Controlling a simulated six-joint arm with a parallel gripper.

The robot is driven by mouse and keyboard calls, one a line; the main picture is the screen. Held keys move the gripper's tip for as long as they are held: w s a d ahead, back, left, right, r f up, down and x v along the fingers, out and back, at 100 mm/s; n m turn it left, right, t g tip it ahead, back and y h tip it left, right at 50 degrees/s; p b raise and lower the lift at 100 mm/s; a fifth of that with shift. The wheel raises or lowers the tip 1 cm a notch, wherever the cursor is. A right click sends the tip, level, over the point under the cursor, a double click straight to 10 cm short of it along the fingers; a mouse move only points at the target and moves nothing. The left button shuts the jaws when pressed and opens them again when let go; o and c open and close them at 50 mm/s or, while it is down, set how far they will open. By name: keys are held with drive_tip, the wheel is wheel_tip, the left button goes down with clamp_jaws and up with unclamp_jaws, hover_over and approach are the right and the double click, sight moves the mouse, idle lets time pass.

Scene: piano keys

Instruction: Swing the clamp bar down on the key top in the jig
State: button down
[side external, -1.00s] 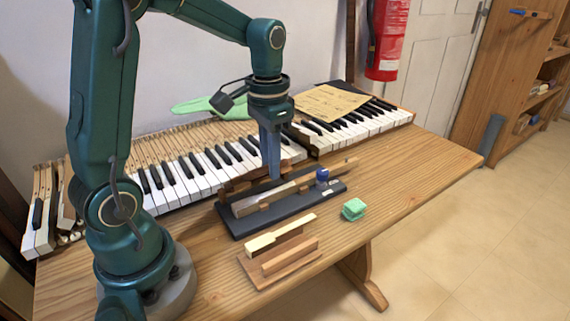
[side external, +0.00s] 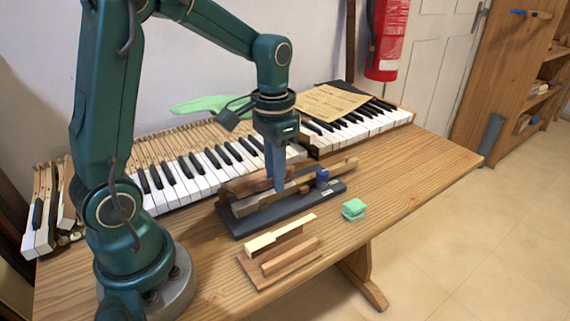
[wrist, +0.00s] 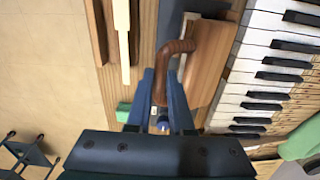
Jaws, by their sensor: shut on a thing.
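The jig (side external: 235,230) is a dark base on the table, holding a pale wooden key (side external: 335,168) lengthwise. A blue knob (side external: 322,177) stands near its right end and also shows in the wrist view (wrist: 163,123). My gripper (side external: 280,187) points down over the middle of the jig. In the wrist view, my gripper (wrist: 160,78) is shut on the brown, bent clamp bar (wrist: 182,46), which curves out between the fingers. The fingers partly hide the bar and the key. I cannot tell whether the bar touches the key top.
A wooden rack (side external: 258,276) with a cream strip (side external: 262,241) lies in front of the jig. A green block (side external: 353,209) sits to its right. Piano keyboards (side external: 175,183) run behind, with a paper sheet (side external: 331,103) on the right one. The table's right end is clear.

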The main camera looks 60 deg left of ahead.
drive_tip(key=shift+f, duration=0.1)
drive_tip(key=shift+d+f, duration=0.3)
drive_tip(key=shift+f, duration=0.2)
drive_tip(key=shift+d+f, duration=0.25)
drive_tip(key=shift+f, duration=0.25)
drive_tip(key=shift+f, duration=0.1)
drive_tip(key=shift+d+f, duration=0.3)
drive_tip(key=shift+f, duration=0.6)
drive_tip(key=c, duration=0.8)
unclamp_jaws()
wheel_tip(320, 180, up, 6)
